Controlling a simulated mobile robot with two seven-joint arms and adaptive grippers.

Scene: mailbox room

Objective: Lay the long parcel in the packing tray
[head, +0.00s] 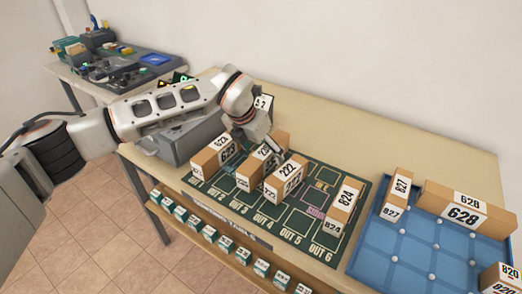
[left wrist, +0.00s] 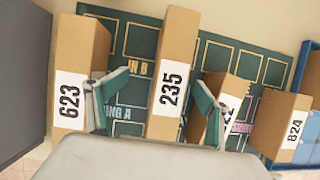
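The longest parcel in view is the brown box labelled 628 (head: 466,207), lying along the back edge of the blue packing tray (head: 362,262) at the right. My left gripper (head: 264,146) is open over the parcel labelled 235 (head: 250,172) on the green sorting mat. In the left wrist view parcel 235 (left wrist: 172,75) stands between the two spread fingers (left wrist: 155,108), with a gap beside the left finger; contact with the right finger cannot be told. The arm partly hides this parcel in the head view. My right gripper is out of view.
Parcels 623 (head: 212,157), 222 (head: 286,180) and 824 (head: 343,205) stand on the mat beside parcel 235. Parcels 827 (head: 396,196) and 820 (head: 500,280) are in the tray, whose middle is free. A grey machine (head: 185,138) stands at the left end.

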